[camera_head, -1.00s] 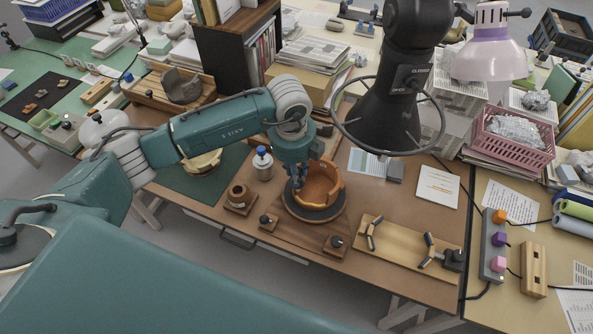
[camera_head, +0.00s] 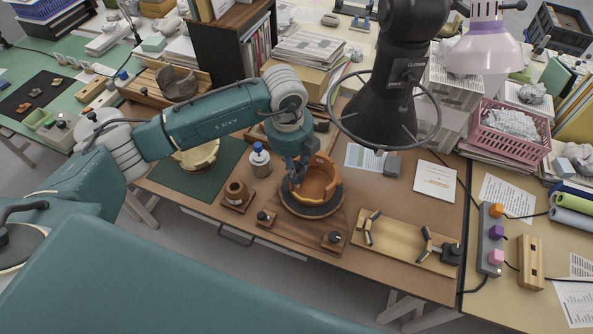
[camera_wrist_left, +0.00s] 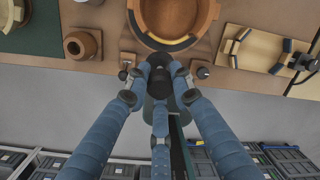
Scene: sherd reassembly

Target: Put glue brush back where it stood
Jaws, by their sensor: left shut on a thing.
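My left gripper (camera_head: 300,180) is at the near left side of the orange-brown pot (camera_head: 322,180), which stands on a dark round turntable (camera_head: 312,208). In the left wrist view its blue fingers (camera_wrist_left: 163,76) close on a slim dark thing, taken as the glue brush (camera_wrist_left: 178,70), mostly hidden by the fingers. The pot's rim (camera_wrist_left: 185,38) lies just beyond the fingertips there. The small brown glue pot (camera_head: 237,190), with a dark round opening, stands on a wooden block to the gripper's left; nothing sticks out of it. My right gripper is not in view.
A white bottle with a blue cap (camera_head: 260,162) stands behind the glue pot. Small black knobs (camera_head: 265,217) flank the turntable's front. A wooden board with clamps (camera_head: 405,243) lies to the right. A black hood with a ring (camera_head: 385,110) hangs behind the pot.

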